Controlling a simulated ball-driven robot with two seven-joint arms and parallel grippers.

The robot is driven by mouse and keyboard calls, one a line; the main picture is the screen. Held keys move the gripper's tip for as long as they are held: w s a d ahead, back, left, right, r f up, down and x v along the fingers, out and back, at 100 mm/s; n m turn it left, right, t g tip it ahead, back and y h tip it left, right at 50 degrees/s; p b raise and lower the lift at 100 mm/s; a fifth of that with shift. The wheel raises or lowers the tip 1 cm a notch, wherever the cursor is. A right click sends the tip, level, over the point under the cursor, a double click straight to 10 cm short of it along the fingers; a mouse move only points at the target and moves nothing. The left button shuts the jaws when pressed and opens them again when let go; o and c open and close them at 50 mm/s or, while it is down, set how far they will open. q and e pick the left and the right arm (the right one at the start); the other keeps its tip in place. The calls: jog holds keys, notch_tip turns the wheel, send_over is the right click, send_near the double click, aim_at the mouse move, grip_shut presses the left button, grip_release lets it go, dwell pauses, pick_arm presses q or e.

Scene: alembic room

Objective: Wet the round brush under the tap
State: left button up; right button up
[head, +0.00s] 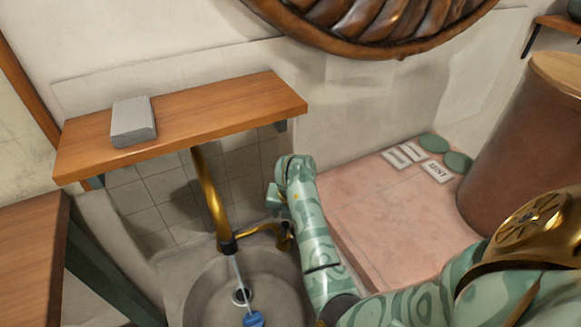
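A brass tap (211,198) comes down over a round stone basin (202,288). A thin pale stream (237,270), which looks like running water, drops from its dark spout end. A small blue thing (253,319) shows at the bottom edge, at the lower end of the stream; it may be part of the round brush, but most of it is cut off. My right gripper (277,204) is beside the tap, close to a brass side fitting (283,238). Its fingers are too small and hidden to tell if they are open or shut. My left gripper is out of view.
A wooden shelf (200,118) with a grey ribbed block (133,122) sits above the tap. A wooden surface (30,262) is at left. A pink slab (395,215) with small cards and green discs lies right of my arm, with a large brown drum (520,140) beyond.

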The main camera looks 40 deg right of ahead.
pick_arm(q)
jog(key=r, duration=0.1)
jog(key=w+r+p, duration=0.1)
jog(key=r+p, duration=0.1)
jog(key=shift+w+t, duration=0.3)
pick_arm(e)
jog(key=v, duration=0.6)
